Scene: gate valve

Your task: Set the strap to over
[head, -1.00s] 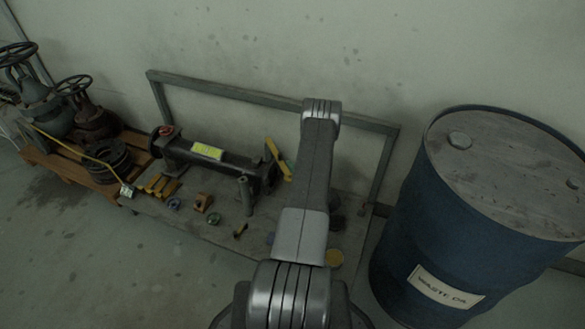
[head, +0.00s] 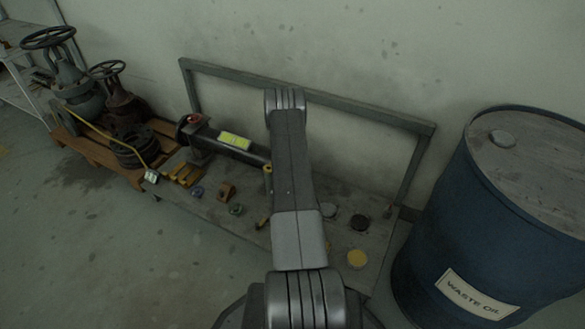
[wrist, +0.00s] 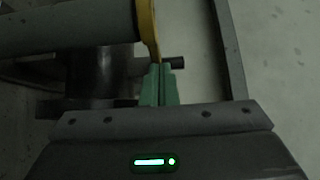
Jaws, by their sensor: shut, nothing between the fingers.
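The yellow strap (wrist: 149,28) stands at the end of a dark horizontal cylinder (wrist: 70,25) in the wrist view. In the head view only a small yellow bit (head: 268,168) shows at the left edge of my arm; the rest is hidden behind it. My gripper (wrist: 160,70) has its green fingers together and empty. Their tips are at the strap's lower end in the picture; I cannot tell whether they touch it. A dark pin (wrist: 174,62) sticks out just right of the fingertips. My arm hides the gripper in the head view.
A grey frame (head: 300,92) stands behind the bench plate (head: 225,220), which holds small yellow and blue parts. A blue waste oil drum (head: 455,225) stands at right. Valves on a wooden pallet (head: 90,155) stand at left. The floor at front left is clear.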

